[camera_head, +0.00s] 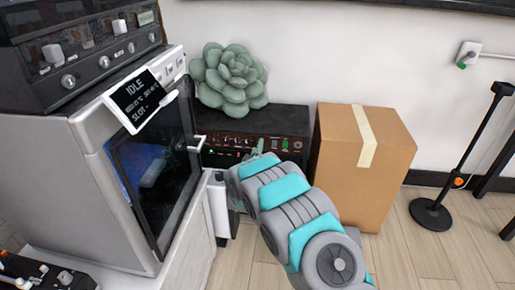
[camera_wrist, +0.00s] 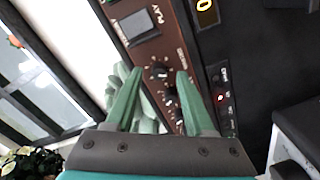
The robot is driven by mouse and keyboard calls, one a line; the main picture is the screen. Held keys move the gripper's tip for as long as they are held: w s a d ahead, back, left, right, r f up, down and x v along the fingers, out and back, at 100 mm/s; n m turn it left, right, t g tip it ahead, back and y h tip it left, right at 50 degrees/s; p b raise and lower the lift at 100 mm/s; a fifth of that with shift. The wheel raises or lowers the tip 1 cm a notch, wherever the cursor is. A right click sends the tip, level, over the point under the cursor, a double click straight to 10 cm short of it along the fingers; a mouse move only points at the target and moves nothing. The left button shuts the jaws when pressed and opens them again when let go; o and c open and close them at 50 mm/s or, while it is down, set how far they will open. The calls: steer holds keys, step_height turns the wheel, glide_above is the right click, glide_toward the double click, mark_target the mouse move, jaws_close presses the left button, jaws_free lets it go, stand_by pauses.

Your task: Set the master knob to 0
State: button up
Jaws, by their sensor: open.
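The black audio unit (camera_head: 290,120) with a brown front panel stands against the wall in the head view. In the wrist view its brown panel (camera_wrist: 140,25) carries a column of small black knobs. The topmost knob (camera_wrist: 158,72) shows between my fingertips; a lower knob (camera_wrist: 170,99) shows further down between the fingers. The label beside them is too small to read surely, so I cannot tell which is the master knob, nor its setting. My gripper (camera_wrist: 160,73) is open, with green fingers either side of the topmost knob; contact is not clear. It also shows in the head view (camera_head: 256,147).
A green succulent (camera_head: 231,82) sits on the unit's top. A cardboard box (camera_head: 375,150) stands close on its right. A grey machine with a dark door (camera_head: 160,170) and an "IDLE" screen (camera_head: 137,98) stands on the left, near my arm. A black stand (camera_head: 431,214) is at right.

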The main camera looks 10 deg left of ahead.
steer(key=s, duration=0.7)
steer(key=shift+b, duration=0.45)
steer(key=shift+a, duration=0.1)
steer(key=s+d+r+m+g+y, duration=0.2)
steer(key=s+d+r+m+g, duration=0.35)
steer(key=s+d+g, duration=0.5)
steer(key=s+d+r+m+g, duration=0.2)
steer(key=s+d, duration=0.3)
steer(key=s, duration=1)
steer(key=s+d+r+m+g+h, duration=0.1)
steer(key=s+d+g, duration=0.3)
steer(key=s, duration=1.2)
steer(key=s+d+r+m+g, duration=0.3)
steer(key=s+d, duration=0.2)
steer(key=s, duration=1)
steer(key=shift+s+d+r, duration=0.2)
steer(key=shift+s+d, duration=0.1)
steer(key=shift+d, duration=0.05)
